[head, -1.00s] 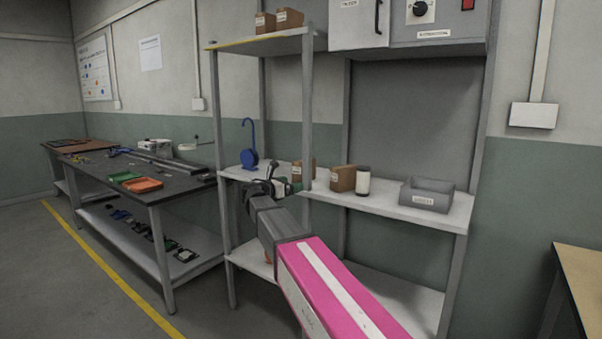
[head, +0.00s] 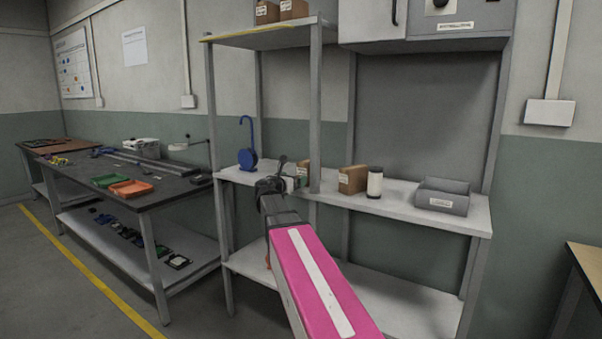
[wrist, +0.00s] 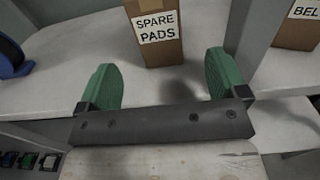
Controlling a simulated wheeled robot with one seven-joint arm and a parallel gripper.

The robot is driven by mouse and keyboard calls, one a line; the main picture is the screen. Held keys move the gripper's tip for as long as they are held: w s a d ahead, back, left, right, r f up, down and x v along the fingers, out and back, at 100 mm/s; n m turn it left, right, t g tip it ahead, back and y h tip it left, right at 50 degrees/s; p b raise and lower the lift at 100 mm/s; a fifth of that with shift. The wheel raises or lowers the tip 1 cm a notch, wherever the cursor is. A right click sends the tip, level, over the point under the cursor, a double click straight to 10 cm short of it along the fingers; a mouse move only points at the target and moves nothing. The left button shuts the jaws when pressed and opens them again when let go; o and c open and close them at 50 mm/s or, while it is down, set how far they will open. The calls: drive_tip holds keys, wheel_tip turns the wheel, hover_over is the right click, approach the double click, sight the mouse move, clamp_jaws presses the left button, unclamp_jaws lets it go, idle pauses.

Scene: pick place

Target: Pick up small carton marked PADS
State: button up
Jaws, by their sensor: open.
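The small carton (wrist: 155,35) is brown cardboard with a white label reading "SPARE PADS". It stands upright on the pale shelf, top centre in the wrist view, its top cut off by the frame. In the head view the carton (head: 303,169) is mostly hidden behind my gripper and a shelf post. My gripper (wrist: 164,80), with two green pads, is open and empty. The pads point toward the carton, one to each side of its line, with the carton beyond their tips. In the head view my gripper (head: 290,183) is over the shelf's front edge.
A second carton (wrist: 299,24) marked "BEL…" stands to the right, beyond a grey post (wrist: 255,35). A blue hook-like object (head: 247,150) is on the left.

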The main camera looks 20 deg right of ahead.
sight(306, 172)
drive_tip(key=x, duration=1)
drive_tip(key=shift+w+d, duration=0.2)
drive_tip(key=shift+w, duration=0.15)
drive_tip(key=c, duration=1.1)
